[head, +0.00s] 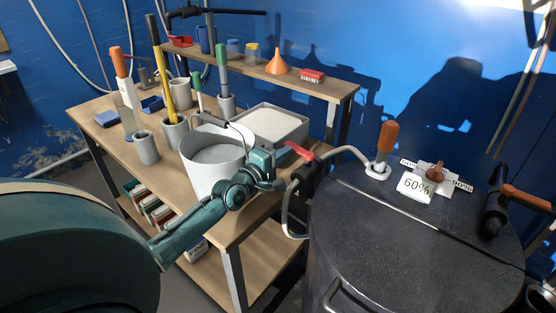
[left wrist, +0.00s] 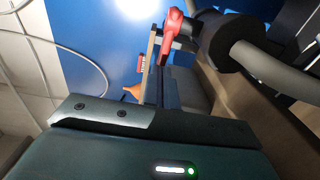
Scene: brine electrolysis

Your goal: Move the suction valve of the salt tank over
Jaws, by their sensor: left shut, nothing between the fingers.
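A valve with a red lever (head: 299,151) and a black body (head: 308,178) sits on a grey hose between the bench and the large dark tank (head: 400,245). My left gripper (head: 277,167) is shut and empty, close beside the red lever from the left. In the left wrist view, the red lever (left wrist: 173,28) is just past the fingertips (left wrist: 170,78), with the black valve body (left wrist: 240,52) and hose to the right. I cannot tell whether the fingers touch the lever. My right gripper is not in view.
A white bucket (head: 205,180) stands on the wooden bench (head: 105,130) behind my left arm. A shelf (head: 320,86) runs behind.

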